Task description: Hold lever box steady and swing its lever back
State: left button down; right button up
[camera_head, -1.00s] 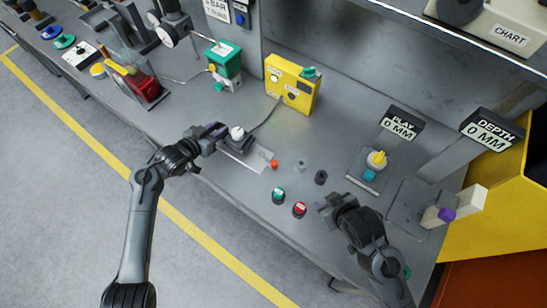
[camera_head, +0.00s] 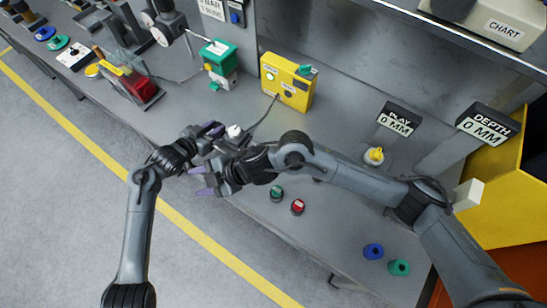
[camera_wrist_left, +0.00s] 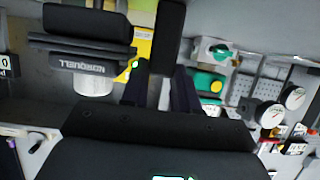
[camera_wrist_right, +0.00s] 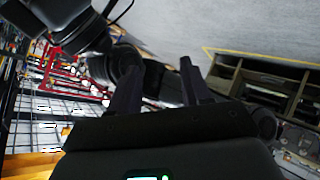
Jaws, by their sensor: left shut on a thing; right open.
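The lever box (camera_head: 240,141) is a small dark box with a white knob (camera_head: 234,131) on top, near the front edge of the bench. My left gripper (camera_head: 214,131) is shut on its left side. The left wrist view shows a dark bar (camera_wrist_left: 167,38) between the fingers and the white knob (camera_wrist_left: 94,84) beside them. My right gripper (camera_head: 201,181) is open and empty, just in front of the box, its fingers pointing left past the bench edge. My right wrist and hand hide the near side of the box, and I cannot make out the lever clearly.
A yellow box (camera_head: 287,83) with a cable stands behind. Green (camera_head: 277,192) and red (camera_head: 298,207) buttons lie below my right forearm. Blue (camera_head: 373,251) and green (camera_head: 399,268) knobs are at the front right. A yellow-topped part (camera_head: 374,155) stands beyond the arm.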

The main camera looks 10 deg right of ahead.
jog(key=w+d+m+g+h, duration=0.1)
jog(key=w+d+g+h, duration=0.2)
jog(key=d, duration=0.9)
jog(key=w+d+g+h, duration=0.1)
jog(key=w+d+h, duration=0.4)
jog(key=d, duration=0.7)
jog(key=shift+y, duration=0.6)
jog(key=x, duration=1)
jog(key=shift+w+f, duration=0.35)
grip_shut()
